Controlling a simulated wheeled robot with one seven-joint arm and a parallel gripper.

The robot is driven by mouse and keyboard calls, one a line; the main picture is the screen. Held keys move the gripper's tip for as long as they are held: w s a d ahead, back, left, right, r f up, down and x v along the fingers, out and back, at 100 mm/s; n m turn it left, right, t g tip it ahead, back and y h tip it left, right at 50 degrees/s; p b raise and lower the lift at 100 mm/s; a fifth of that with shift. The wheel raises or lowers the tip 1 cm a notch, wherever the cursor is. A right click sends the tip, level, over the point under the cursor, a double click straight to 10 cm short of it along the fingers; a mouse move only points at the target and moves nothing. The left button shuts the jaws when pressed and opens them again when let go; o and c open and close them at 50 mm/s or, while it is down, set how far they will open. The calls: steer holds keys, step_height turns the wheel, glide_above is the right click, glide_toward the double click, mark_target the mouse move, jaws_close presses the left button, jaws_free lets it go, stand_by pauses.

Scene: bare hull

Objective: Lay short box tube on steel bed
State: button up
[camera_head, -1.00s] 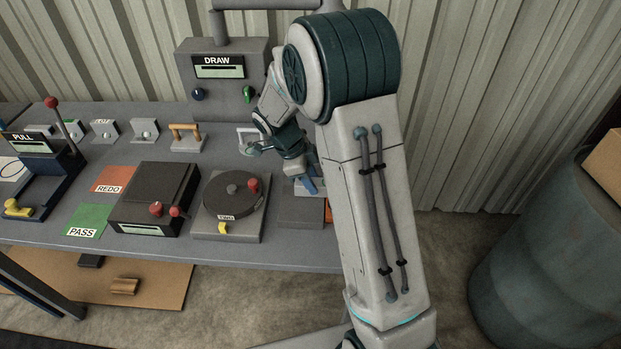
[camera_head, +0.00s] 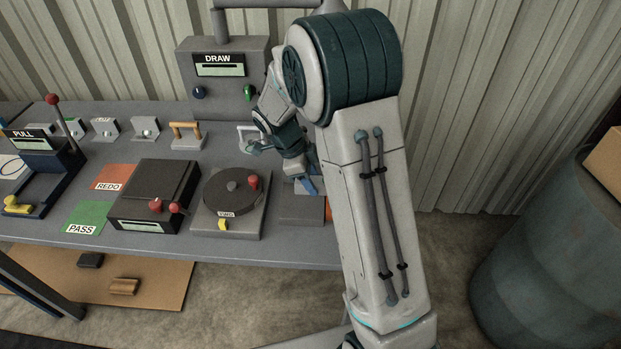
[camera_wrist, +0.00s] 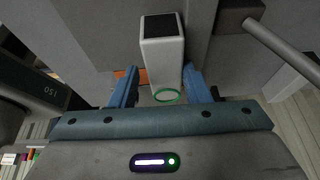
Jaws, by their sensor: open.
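My gripper (camera_head: 306,186) is low over the right end of the bench, partly hidden by my arm in the head view. In the wrist view its two blue fingers (camera_wrist: 160,85) are apart. A pale box-shaped piece with a dark end (camera_wrist: 163,58), which looks like the short box tube, stands between and beyond the fingertips. I cannot tell whether the fingers touch it. A thin green ring (camera_wrist: 168,96) shows at its near end. A grey block (camera_head: 300,210) lies beneath the gripper; I cannot tell whether it is the steel bed.
A turntable fixture (camera_head: 230,197) with a red knob stands left of the gripper. A dark box (camera_head: 155,190) with red knobs is farther left, beside green PASS (camera_head: 88,217) and orange REDO (camera_head: 112,177) patches. The DRAW cabinet (camera_head: 222,80) stands behind. A drum (camera_head: 550,260) is at right.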

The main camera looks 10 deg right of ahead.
steer(key=shift+s+d+f, duration=0.1)
steer(key=shift+f, duration=0.35)
steer(key=shift+w+r+p, duration=0.2)
steer(key=shift+r+p, duration=0.6)
steer(key=shift+p, duration=0.35)
steer(key=w+b+v, duration=0.1)
steer(key=b+v, duration=0.2)
steer(key=v, duration=0.8)
steer(key=s+d+r+n+t+y, duration=0.1)
steer(key=s+d+n+t+y, duration=0.1)
steer(key=s+n, duration=0.9)
steer(key=s+d+r+n+t+y, duration=0.1)
steer(key=s+n+t+y, duration=0.1)
steer(key=s+n, duration=0.8)
steer(key=shift+s+d+n, duration=0.35)
steer(key=shift+s+n, duration=0.05)
steer(key=shift+s, duration=0.6)
steer(key=shift+r, duration=0.1)
